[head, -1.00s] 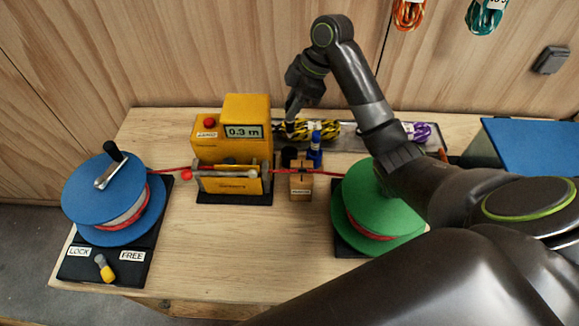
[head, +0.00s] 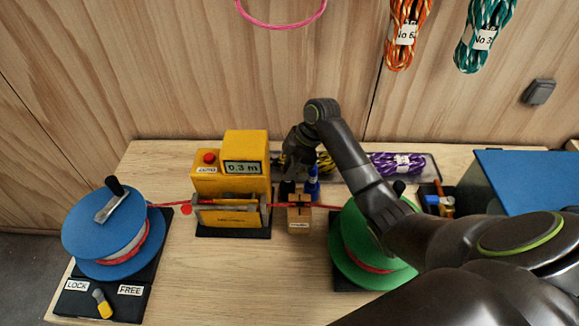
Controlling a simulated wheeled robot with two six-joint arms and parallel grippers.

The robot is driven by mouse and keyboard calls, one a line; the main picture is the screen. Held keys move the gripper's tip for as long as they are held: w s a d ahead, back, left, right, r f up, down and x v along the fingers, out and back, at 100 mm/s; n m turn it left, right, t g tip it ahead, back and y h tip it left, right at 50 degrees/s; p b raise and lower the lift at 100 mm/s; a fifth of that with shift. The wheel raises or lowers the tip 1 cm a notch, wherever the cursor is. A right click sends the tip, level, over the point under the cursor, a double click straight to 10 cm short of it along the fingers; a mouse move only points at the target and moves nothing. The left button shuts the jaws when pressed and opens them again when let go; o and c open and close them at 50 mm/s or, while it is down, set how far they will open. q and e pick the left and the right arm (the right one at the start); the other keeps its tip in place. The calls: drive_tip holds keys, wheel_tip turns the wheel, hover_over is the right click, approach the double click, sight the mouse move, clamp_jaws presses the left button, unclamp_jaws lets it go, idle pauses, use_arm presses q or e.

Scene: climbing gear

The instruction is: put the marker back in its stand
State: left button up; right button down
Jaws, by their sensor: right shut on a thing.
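My right gripper (head: 292,172) reaches down behind the small wooden block, just right of the yellow meter. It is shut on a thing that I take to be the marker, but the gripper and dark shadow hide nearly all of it. Directly below the fingers is a dark, short holder (head: 287,189), which looks like part of the stand. A blue marker (head: 313,184) stands upright just to the right of it. I cannot tell whether the held thing touches the holder. My left gripper is not in view.
The yellow meter (head: 244,150) reads 0.3 m. A red rope runs from the blue reel (head: 100,235) past the wooden block (head: 299,213) to the green reel (head: 360,255). A tray with a purple rope bundle (head: 395,163) lies behind. The front middle of the table is clear.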

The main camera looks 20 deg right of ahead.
drive_tip(key=shift+f, duration=0.15)
drive_tip(key=c, duration=1.3)
unclamp_jaws()
